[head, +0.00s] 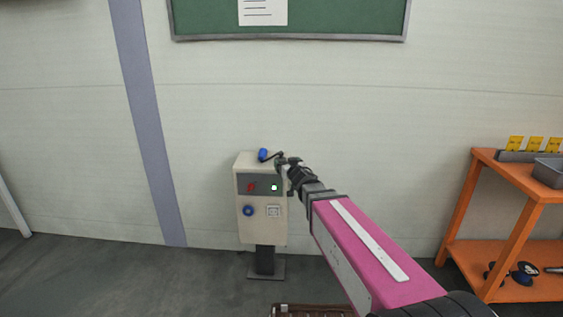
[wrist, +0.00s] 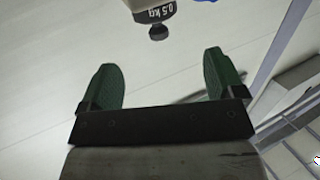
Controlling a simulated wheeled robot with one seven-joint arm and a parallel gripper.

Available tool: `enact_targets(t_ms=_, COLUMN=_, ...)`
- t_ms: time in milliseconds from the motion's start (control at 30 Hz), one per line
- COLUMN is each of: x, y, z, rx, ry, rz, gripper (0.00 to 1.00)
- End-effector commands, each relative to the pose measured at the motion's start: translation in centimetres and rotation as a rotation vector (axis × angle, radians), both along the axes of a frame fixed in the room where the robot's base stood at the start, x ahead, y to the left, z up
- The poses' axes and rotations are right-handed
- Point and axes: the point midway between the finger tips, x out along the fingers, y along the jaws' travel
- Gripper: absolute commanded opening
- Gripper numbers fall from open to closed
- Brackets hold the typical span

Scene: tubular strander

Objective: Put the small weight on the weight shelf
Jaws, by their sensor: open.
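A small dark weight marked 0.5 kg (wrist: 153,14) shows at the top edge of the wrist view, partly cut off, with its knob toward my gripper. It is next to a cream surface. My gripper (wrist: 160,62) is open, with its two green fingers apart and nothing between them. The weight is just beyond the fingertips, not between them. In the head view my gripper (head: 280,161) is at the top of the cream control box (head: 262,222), and I cannot make out the weight clearly there. No shelf is labelled as the weight shelf.
A blue object (head: 262,155) is on the box top, left of my gripper. An orange shelf unit (head: 508,250) stands at the right, with yellow pieces and a grey bin on top and dark and blue round things below. Floor left of the box is clear.

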Motion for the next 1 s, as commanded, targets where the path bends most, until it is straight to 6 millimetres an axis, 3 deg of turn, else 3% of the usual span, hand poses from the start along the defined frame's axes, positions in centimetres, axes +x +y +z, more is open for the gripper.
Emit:
enact_targets(t_ms=200, x=3.5, y=1.2, z=-0.3, rx=0.0, ry=0.001, rz=-0.001, gripper=0.88)
enact_targets(t_ms=467, x=5.0, y=1.7, z=-0.5, rx=0.0, ry=0.001, rz=-0.002, gripper=0.88)
enact_targets(t_ms=733, x=8.5, y=2.8, z=-1.3, rx=0.0, ry=0.001, rz=-0.002, gripper=0.88)
enact_targets(t_ms=1000, x=9.1, y=3.1, z=-1.3, rx=-0.001, ry=0.002, rz=-0.003, gripper=0.88)
